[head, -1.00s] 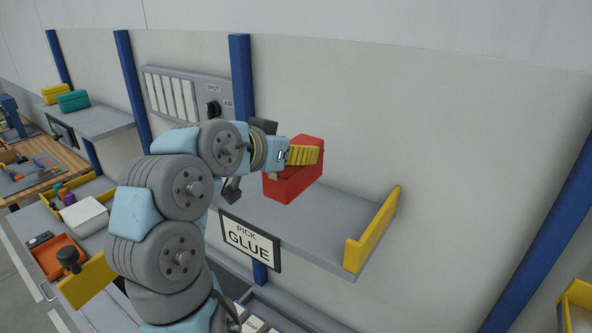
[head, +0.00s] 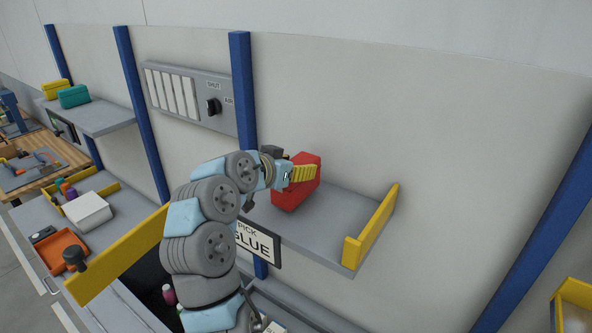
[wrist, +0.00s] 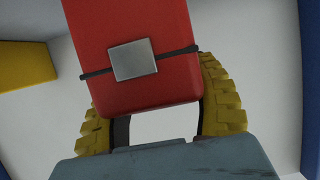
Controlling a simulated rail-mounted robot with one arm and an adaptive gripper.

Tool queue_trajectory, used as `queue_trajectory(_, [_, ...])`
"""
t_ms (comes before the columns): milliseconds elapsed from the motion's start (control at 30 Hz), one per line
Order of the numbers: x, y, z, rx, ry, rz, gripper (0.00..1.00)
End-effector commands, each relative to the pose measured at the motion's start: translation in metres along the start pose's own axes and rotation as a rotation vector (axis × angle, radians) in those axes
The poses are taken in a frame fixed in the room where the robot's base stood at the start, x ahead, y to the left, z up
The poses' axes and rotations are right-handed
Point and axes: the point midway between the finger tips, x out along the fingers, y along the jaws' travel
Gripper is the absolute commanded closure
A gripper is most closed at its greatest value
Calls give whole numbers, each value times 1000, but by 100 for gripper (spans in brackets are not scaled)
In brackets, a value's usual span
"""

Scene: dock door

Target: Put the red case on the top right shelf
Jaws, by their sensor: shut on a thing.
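The red case (head: 296,184) is at the right shelf, over its left half, in the head view. My gripper (head: 303,174) is shut on it, with yellow fingers at its near side. In the wrist view the red case (wrist: 135,50) shows its metal clasp and dark band, and the yellow fingers of my gripper (wrist: 160,100) lie on both sides of it. The grey right shelf (head: 320,228) has a yellow end board on its right. I cannot tell whether the case's underside touches the shelf.
A sign (head: 258,243) reading "PICK GLUE" hangs at the shelf's front, partly hidden by my arm. A blue upright (head: 242,90) stands behind. The shelf's right half is clear. A left shelf (head: 100,118) holds a yellow case (head: 55,90) and a teal case (head: 74,96).

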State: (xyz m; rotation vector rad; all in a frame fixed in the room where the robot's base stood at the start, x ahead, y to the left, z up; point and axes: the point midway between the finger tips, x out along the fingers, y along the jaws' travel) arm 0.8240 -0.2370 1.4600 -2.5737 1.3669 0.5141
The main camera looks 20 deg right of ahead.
Motion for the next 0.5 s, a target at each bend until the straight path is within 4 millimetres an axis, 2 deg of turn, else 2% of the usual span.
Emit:
queue_trajectory(200, [6, 1, 13, -1, 1, 1, 80])
queue_trajectory(500, [6, 0, 15, 1, 1, 0, 80])
